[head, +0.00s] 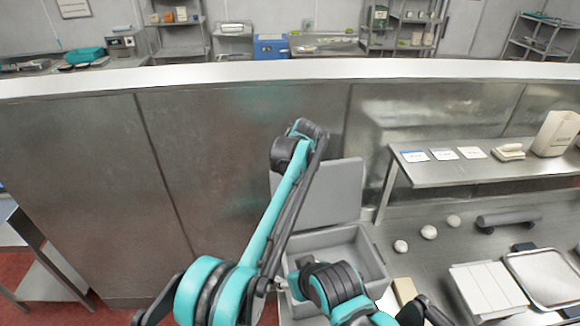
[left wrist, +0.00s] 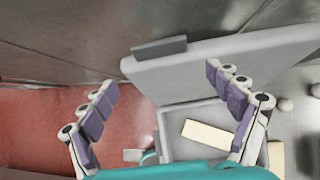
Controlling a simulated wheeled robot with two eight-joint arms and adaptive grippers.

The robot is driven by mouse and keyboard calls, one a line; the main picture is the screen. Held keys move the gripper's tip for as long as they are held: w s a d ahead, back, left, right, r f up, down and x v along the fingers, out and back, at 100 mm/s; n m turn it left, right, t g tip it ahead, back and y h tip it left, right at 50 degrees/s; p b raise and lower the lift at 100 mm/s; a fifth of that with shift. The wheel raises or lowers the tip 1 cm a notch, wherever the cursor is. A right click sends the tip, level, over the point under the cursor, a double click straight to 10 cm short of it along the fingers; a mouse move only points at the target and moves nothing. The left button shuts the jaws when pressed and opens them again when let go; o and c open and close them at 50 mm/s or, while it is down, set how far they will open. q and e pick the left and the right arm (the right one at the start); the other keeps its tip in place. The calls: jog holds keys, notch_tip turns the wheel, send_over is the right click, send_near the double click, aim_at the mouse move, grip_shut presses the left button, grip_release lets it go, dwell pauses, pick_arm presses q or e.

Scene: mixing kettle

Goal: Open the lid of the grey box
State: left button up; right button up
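A metal wall panel (head: 90,190) runs behind the box. Several pale balls, a dark roller (head: 508,219) and a tray (head: 548,278) lie right of the box.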

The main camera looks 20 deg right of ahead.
pick_arm(q)
jog(key=v, duration=0.7)
jog(key=shift+s, duration=0.1)
jog(key=s+a+f+n+b, duration=0.35)
jog(key=a+n+b, duration=0.2)
jog(key=a, duration=0.55)
jog(key=s+a+f+n+b, duration=0.4)
jog(key=a+n, duration=0.3)
jog(key=a, duration=0.4)
jog(key=s+a+f+n+b, duration=0.2)
jog(key=a+f+n+b, duration=0.35)
jog(key=a, duration=0.55)
jog(key=s+a+f+n+b, duration=0.6)
jog(key=s+a+f+n, duration=0.2)
jog(key=s+f+n, duration=0.2)
jog(key=s+a+f+n+y+b, duration=0.1)
jog(key=s+a+f+n+b, duration=0.6)
jog(key=f, duration=0.8)
jog(key=s+a+n, duration=0.1)
jog(key=s+n, duration=0.2)
jog(key=s, duration=0.2)
jog(key=shift+a, duration=0.2)
